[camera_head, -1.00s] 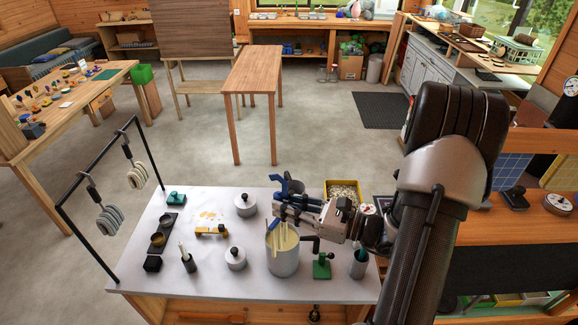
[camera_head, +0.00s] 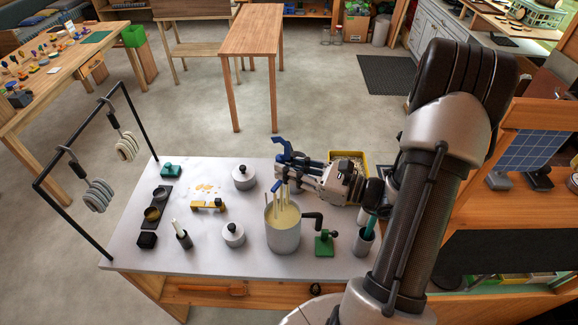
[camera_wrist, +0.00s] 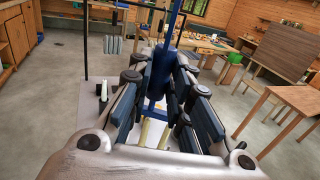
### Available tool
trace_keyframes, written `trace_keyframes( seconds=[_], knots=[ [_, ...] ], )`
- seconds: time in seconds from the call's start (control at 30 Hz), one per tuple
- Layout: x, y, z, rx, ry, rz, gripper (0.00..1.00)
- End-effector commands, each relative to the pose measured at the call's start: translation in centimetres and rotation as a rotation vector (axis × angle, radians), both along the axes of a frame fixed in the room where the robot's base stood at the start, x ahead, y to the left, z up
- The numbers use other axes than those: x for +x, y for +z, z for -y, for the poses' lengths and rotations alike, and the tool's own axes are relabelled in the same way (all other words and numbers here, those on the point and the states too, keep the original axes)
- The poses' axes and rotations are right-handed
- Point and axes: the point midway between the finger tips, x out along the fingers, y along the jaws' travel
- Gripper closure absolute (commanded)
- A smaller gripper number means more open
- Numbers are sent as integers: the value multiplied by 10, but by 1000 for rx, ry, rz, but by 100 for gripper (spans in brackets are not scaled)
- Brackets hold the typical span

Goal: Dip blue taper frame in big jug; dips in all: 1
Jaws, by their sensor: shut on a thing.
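My gripper (camera_head: 290,168) is shut on the blue taper frame (camera_head: 279,148), which stands upright between the fingers in the wrist view (camera_wrist: 158,75). Several pale cream tapers (camera_head: 284,192) hang from the frame. The big jug (camera_head: 283,236) is a grey metal pot with a dark side handle, holding cream-coloured wax. My gripper is above the jug's mouth. The lower ends of the tapers overlap the jug's opening; I cannot tell whether they touch the wax. In the wrist view two tapers (camera_wrist: 154,132) show below the fingers.
A green block with a black knob (camera_head: 324,242) is right of the jug. Lidded grey pots (camera_head: 233,235), a yellow stand (camera_head: 208,205) and a candle holder (camera_head: 183,237) are left. A black rack (camera_head: 90,145) with hanging rings is at the table's left edge. A yellow bin (camera_head: 347,158) is behind.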

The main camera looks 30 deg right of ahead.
Motion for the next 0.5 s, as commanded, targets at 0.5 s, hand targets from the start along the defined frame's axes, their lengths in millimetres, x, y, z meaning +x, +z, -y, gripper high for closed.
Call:
trace_keyframes(
  seconds=[0.5],
  knots=[
    [-1,-13,1,1,0,1,100]
  ],
)
